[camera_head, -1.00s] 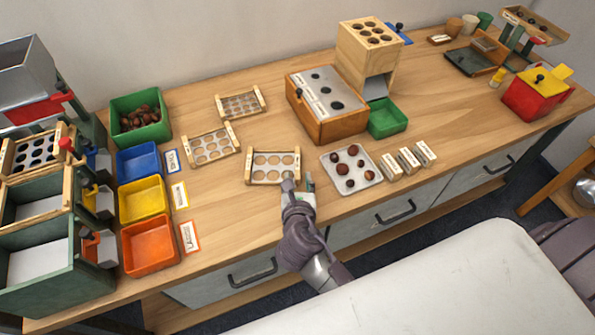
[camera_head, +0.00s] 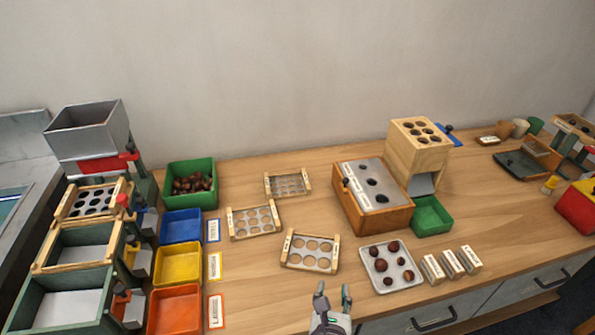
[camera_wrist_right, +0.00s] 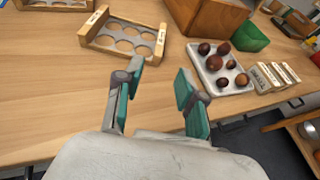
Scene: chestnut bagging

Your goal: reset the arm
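My right gripper (camera_head: 332,300) is low in the middle of the head view, at the front edge of the table. In the right wrist view (camera_wrist_right: 158,82) its two fingers stand apart with nothing between them. The nearest wooden sizing frame with round holes (camera_head: 310,253) lies just beyond it. The metal tray of chestnuts (camera_head: 377,284) lies to its right. The gripper touches neither as far as I can see. My left gripper is not in view.
Blue (camera_head: 181,226), yellow (camera_head: 178,265) and orange (camera_head: 175,310) bins stand at the left beside the sorter (camera_head: 85,215). A green bin of chestnuts (camera_head: 190,186) is behind them. A wooden box (camera_head: 372,196) and a green tray (camera_head: 431,216) stand right of centre.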

